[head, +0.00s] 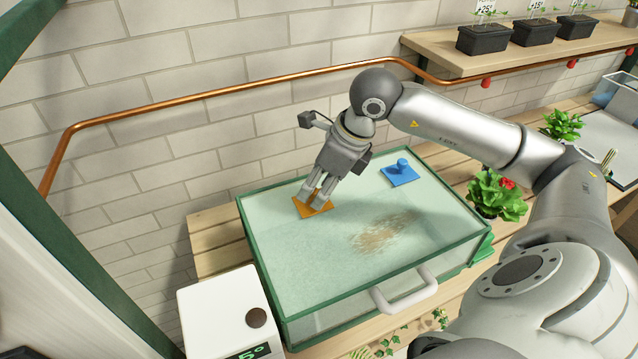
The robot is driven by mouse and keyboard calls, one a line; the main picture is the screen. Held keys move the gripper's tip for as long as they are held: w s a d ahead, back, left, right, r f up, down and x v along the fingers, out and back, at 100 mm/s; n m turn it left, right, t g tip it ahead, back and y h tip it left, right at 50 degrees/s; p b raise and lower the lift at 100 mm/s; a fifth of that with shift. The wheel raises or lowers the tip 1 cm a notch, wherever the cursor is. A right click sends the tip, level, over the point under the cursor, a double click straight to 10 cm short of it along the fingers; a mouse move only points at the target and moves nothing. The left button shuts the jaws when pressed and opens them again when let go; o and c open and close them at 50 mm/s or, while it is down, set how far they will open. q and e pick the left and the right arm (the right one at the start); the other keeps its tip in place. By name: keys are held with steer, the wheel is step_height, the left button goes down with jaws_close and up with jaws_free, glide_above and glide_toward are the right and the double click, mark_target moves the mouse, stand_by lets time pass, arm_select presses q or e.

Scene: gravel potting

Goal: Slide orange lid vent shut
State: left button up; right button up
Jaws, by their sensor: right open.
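A glass box with green edges and a clear lid (300,262) stands on the wooden bench. The orange vent (313,211) is a flat plate near the lid's back left. My right gripper (313,200) reaches down onto it, its fingers apart on either side of the plate's middle. The fingers hide that middle, and I cannot tell whether they touch it. A blue vent (399,176) with a round knob lies to the right on the lid. My left gripper does not show.
A white handle (404,292) is on the box's front. A white device with a green display (228,315) stands at the front left. A red-flowered plant (497,195) is close to the box's right side. A copper pipe (215,93) runs along the wall behind. A shelf (450,58) holds black pots.

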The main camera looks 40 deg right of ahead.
steer(key=v, duration=1.2)
steer(key=shift+f, duration=0.1)
